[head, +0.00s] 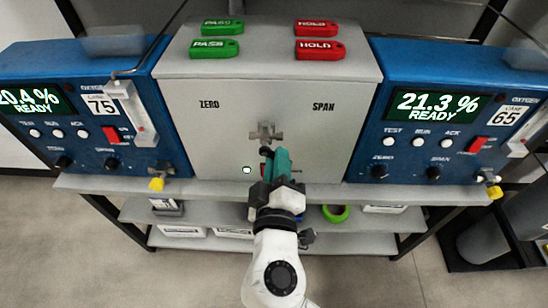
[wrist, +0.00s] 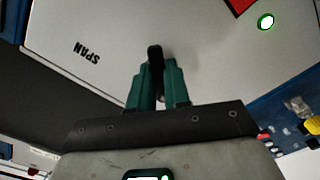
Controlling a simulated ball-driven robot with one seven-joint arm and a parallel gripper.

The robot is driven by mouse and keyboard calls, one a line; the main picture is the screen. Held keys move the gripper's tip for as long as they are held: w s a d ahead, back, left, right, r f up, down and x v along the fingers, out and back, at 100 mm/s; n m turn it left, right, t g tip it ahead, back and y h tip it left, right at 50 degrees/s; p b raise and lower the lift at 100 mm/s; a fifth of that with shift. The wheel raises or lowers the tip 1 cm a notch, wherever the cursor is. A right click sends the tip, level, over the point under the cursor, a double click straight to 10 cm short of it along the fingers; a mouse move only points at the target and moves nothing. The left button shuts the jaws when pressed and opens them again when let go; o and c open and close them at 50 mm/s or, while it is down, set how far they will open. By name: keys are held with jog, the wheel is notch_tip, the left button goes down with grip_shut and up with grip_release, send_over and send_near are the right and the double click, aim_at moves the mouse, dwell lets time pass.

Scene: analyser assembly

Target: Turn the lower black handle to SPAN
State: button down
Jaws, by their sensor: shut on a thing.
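My gripper (head: 276,158) is at the front of the grey box (head: 225,140), below a metal valve fitting (head: 265,132). Its teal fingers are closed around the lower black handle (wrist: 154,54), whose dark end shows between and just beyond the fingertips in the wrist view. In the head view the gripper hides most of the handle, so its exact angle is hard to tell. The SPAN label (head: 323,107) is on the upper right of the box face and appears upside down in the wrist view (wrist: 87,52). The ZERO label (head: 209,105) is on the upper left.
Blue analysers stand left (head: 85,110) and right (head: 440,120) of the box. Green PASS tags (head: 215,47) and red HOLD tags (head: 320,48) lie on top. A small round white light with a green rim (head: 247,170) is left of my gripper. Shelves (head: 180,215) lie below.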

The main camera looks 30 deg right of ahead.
jog(key=n+p, duration=0.1)
jog(key=n, duration=0.1)
jog(key=r+n+p, duration=0.1)
jog(key=n+p, duration=0.1)
jog(key=shift+s+d+r+n, duration=0.15)
jog(key=shift+d+n, duration=0.05)
jog(key=shift+n, duration=0.1)
jog(key=shift+r+n+p, duration=0.25)
jog(key=shift+n+p, duration=0.9)
jog(key=shift+n, duration=0.25)
jog(key=c, duration=1.1)
grip_release()
jog(key=b+v, duration=0.1)
jog(key=v, duration=0.9)
jog(key=shift+s+a+b, duration=0.2)
jog(key=shift+s+b, duration=0.15)
